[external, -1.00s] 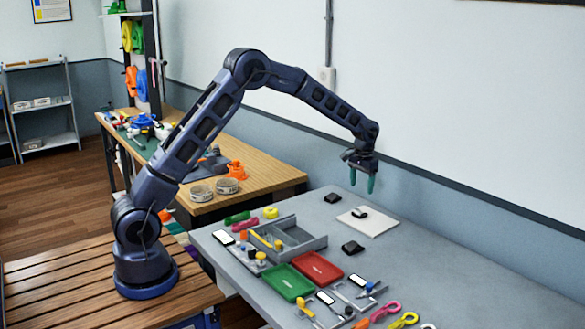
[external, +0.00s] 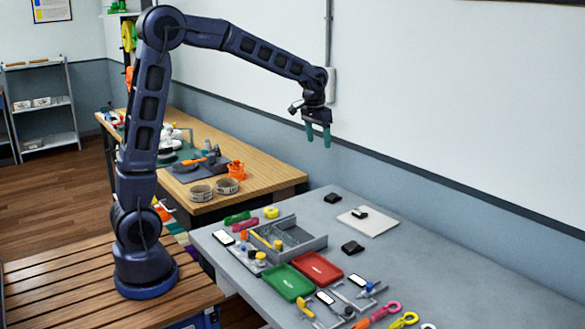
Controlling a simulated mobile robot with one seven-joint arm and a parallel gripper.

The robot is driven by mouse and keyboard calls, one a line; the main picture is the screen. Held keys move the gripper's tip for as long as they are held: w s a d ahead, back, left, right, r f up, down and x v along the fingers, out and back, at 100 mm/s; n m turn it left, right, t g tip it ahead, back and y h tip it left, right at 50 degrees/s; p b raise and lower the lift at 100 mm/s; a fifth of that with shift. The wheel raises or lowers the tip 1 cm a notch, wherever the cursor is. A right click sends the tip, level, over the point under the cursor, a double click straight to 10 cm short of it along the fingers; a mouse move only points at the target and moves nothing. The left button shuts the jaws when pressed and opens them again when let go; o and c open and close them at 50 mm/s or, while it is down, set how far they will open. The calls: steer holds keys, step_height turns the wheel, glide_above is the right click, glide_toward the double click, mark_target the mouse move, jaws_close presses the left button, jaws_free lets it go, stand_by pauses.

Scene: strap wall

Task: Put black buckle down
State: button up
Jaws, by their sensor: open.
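Three small black pieces lie on the grey table, and I cannot tell for certain which is the black buckle. One black piece (external: 360,213) rests on a pale square pad (external: 377,226). Another black block (external: 332,198) lies behind it to the left, and a third black block (external: 352,247) lies in front of the pad. My gripper (external: 318,136) has teal fingers pointing down. It is open and empty, high above the back of the table and up and left of the pad.
A grey divided tray (external: 313,245), a green tray (external: 288,283) and a red tray (external: 317,268) stand left of the pad. Several coloured straps and hooks lie at the front. A wooden bench (external: 262,181) with tools stands behind. The table's right part is clear.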

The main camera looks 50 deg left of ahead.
steer(key=s+a+r+t, duration=0.1)
steer(key=s+a+r, duration=0.2)
steer(key=s, duration=1.1)
steer(key=s+a+r+t, duration=0.1)
steer(key=s+a+r, duration=0.15)
steer(key=s, duration=1.25)
steer(key=s+f+t, duration=0.1)
steer(key=s+f, duration=0.1)
steer(key=s, duration=0.7)
steer(key=shift+s+a+f, duration=0.35)
steer(key=shift+s+a, duration=0.05)
steer(key=shift+a, duration=0.05)
steer(key=o, duration=0.3)
steer(key=shift+o, duration=0.2)
